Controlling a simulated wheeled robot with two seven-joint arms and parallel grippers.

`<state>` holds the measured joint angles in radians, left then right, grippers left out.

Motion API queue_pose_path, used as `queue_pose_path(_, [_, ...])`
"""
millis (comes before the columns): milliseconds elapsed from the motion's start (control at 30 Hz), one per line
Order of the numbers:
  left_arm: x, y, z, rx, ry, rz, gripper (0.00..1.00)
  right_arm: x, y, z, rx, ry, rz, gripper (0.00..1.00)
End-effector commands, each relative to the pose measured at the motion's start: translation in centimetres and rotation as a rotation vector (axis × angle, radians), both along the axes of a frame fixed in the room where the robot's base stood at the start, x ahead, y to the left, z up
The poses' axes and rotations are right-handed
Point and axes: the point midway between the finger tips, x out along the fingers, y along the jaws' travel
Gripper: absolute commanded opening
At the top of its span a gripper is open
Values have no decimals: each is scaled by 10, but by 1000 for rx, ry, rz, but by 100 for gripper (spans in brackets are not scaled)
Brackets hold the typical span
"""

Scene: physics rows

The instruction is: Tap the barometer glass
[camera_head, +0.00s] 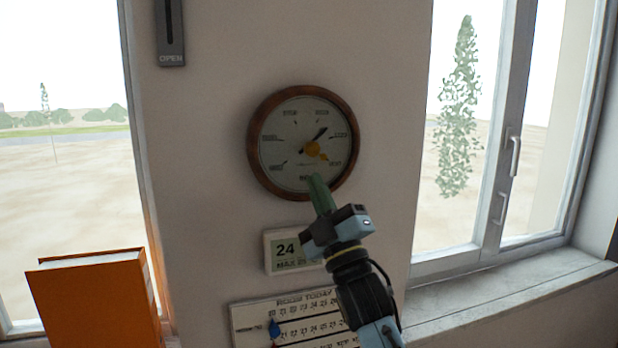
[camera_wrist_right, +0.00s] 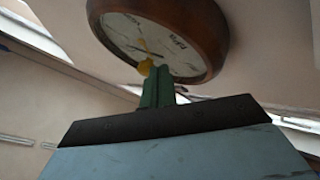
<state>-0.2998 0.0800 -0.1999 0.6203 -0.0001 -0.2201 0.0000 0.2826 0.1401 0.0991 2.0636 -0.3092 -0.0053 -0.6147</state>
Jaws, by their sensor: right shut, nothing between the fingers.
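The barometer (camera_head: 273,115) is a round dial with a brown wooden rim, mounted on the wall between two windows. Its pale face carries a dark needle and a yellow-orange pointer with a round hub. It also shows from below in the right wrist view (camera_wrist_right: 214,40). My right gripper (camera_head: 316,184) is shut and empty, its green fingers pointing up over the lower part of the dial. In the right wrist view the fingertips (camera_wrist_right: 158,78) overlap the lower face near the yellow pointer. I cannot tell whether they touch the glass. My left gripper is not in view.
A small digital display (camera_head: 284,251) reading 24 hangs below the barometer, partly behind my right gripper. A calendar-like board (camera_head: 270,312) is under it. An orange book or box (camera_head: 90,300) stands at lower left. A window with handles (camera_head: 514,157) and sill is at right.

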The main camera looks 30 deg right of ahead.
Motion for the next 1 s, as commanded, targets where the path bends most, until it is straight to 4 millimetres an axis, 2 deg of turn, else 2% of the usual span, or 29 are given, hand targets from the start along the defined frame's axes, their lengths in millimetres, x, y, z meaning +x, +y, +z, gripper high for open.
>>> queue_pose_path(533, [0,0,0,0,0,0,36,0,0,0,0,0,0,0])
queue_pose_path(1000, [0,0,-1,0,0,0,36,8,-2,0,0,0,0,0])
